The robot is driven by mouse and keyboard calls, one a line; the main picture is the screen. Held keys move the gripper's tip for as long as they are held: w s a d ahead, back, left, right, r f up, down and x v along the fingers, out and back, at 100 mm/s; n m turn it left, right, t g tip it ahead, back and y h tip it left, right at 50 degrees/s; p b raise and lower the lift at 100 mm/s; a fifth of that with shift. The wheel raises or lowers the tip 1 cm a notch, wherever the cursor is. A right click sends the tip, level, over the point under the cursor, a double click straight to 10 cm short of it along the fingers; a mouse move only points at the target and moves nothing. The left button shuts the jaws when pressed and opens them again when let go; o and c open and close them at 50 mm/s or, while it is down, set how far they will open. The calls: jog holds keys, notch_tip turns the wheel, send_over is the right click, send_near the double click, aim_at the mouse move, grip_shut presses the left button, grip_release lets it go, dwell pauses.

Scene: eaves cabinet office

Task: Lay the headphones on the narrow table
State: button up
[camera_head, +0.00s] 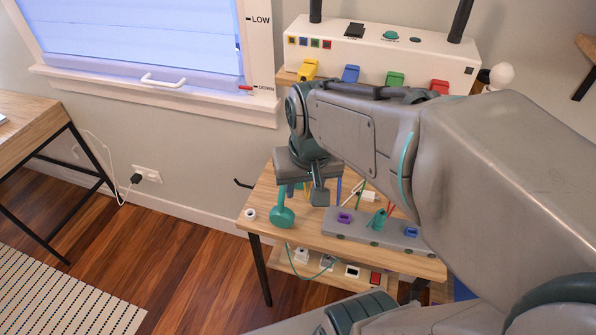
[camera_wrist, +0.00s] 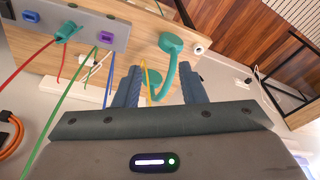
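The teal headphones (camera_head: 282,216) are at the left part of a wooden table (camera_head: 262,206), partly hidden behind my gripper. In the wrist view the headphones (camera_wrist: 171,44) show one round cup beyond my fingers, and the curved band runs back between them. My gripper (camera_wrist: 160,82) is open, its two blue-grey fingers apart on either side of the band, with a gap at least on the left. In the head view my gripper (camera_head: 305,192) points down over the table. I cannot tell which table is the narrow one, or whether the headphones touch the tabletop.
A grey strip with coloured sockets (camera_head: 378,230) lies along the table's front, with cables from it. A white roll (camera_head: 250,213) is at the left corner. A white panel with coloured clips (camera_head: 375,55) stands behind. Another wooden table (camera_head: 30,125) is at far left, across open floor.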

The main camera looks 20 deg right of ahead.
jog(key=s+n, duration=0.1)
jog(key=s, duration=0.2)
jog(key=shift+s+t, duration=0.2)
jog(key=shift+t, duration=0.1)
dwell(1.1)
